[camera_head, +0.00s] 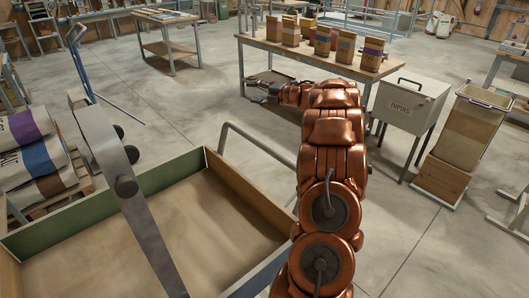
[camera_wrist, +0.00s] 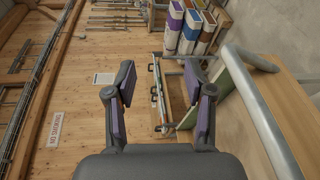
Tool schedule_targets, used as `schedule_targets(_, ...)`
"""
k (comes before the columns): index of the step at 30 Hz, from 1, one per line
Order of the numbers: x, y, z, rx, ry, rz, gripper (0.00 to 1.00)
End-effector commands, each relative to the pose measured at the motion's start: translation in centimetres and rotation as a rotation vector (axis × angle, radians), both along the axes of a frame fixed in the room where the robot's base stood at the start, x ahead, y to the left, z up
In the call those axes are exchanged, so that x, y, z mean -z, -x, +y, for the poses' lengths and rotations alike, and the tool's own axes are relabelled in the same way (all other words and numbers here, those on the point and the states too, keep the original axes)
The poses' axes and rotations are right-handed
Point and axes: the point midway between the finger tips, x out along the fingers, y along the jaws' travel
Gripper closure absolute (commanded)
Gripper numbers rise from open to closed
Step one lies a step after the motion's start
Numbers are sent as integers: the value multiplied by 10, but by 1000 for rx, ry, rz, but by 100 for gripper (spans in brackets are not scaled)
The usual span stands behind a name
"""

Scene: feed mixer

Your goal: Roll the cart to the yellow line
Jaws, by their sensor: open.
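The cart is a wooden box with a green panel on its far side (camera_head: 110,205), low in the head view and close to me. Its inside looks empty. A bent grey tube handle (camera_head: 258,143) rises at its right far side. In the wrist view the green panel (camera_wrist: 228,85) and a grey tube (camera_wrist: 258,105) show at the right. My gripper (camera_head: 262,90) reaches out beyond the cart, apart from the handle. In the wrist view my gripper (camera_wrist: 162,92) has its fingers spread with nothing between them. The yellow line is not in either view.
A grey bar (camera_head: 130,190) crosses over the box. Stacked feed sacks (camera_head: 30,150) lie at the left. A table with paper bags (camera_head: 340,48), a grey bin (camera_head: 405,105) and a tall tan container (camera_head: 470,125) stand beyond. Concrete floor (camera_head: 180,95) is clear between.

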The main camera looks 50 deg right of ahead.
Motion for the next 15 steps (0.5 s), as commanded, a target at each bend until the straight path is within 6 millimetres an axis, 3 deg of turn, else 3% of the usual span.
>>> schedule_targets(1,23,16,-6,-50,9,2,46)
schedule_targets(3,48,39,-3,-140,19,3,46)
schedule_targets(9,107,109,8,-360,24,-8,46)
schedule_targets(15,137,156,19,-488,12,-20,46)
